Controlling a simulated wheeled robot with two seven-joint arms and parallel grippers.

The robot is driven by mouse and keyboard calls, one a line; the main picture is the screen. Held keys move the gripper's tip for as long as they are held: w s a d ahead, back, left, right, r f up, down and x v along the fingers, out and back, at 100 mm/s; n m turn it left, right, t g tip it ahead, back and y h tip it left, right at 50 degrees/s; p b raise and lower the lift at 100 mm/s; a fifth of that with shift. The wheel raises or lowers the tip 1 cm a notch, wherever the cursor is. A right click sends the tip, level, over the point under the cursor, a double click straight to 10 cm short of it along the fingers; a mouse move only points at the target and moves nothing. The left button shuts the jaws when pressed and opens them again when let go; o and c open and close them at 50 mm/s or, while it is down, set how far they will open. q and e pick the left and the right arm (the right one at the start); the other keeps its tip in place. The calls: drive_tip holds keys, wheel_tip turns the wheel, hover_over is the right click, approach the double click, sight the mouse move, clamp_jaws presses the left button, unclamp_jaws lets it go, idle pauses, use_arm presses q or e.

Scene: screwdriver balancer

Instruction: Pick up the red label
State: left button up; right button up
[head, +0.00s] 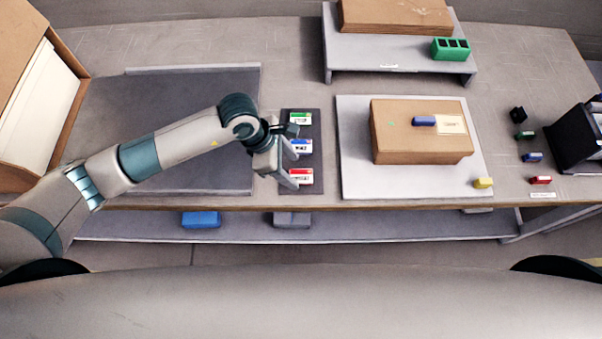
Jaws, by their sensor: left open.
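The red label (301,178) lies on a dark narrow tray (314,190) near the table's front edge, below a blue label (301,146) and a green label (301,118) in the same column. My left gripper (294,165) is open over the left side of the tray, with its fingers pointing right. One finger is near the blue label and the other is at the left end of the red label. I cannot tell whether that finger touches it. My right gripper is not in view.
A cardboard box (398,155) with a blue item (424,121) on it sits on a white mat (355,190) to the right. A raised shelf (350,58) holds a green block (451,49). Small coloured pieces and a black bin (577,145) are far right. A dark mat (165,170) lies left.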

sight(300, 175)
use_arm(q)
drive_tip(key=shift+p+x, duration=0.6)
drive_tip(key=shift+x, duration=1.15)
drive_tip(key=shift+w+d, duration=0.1)
drive_tip(key=c, duration=1.3)
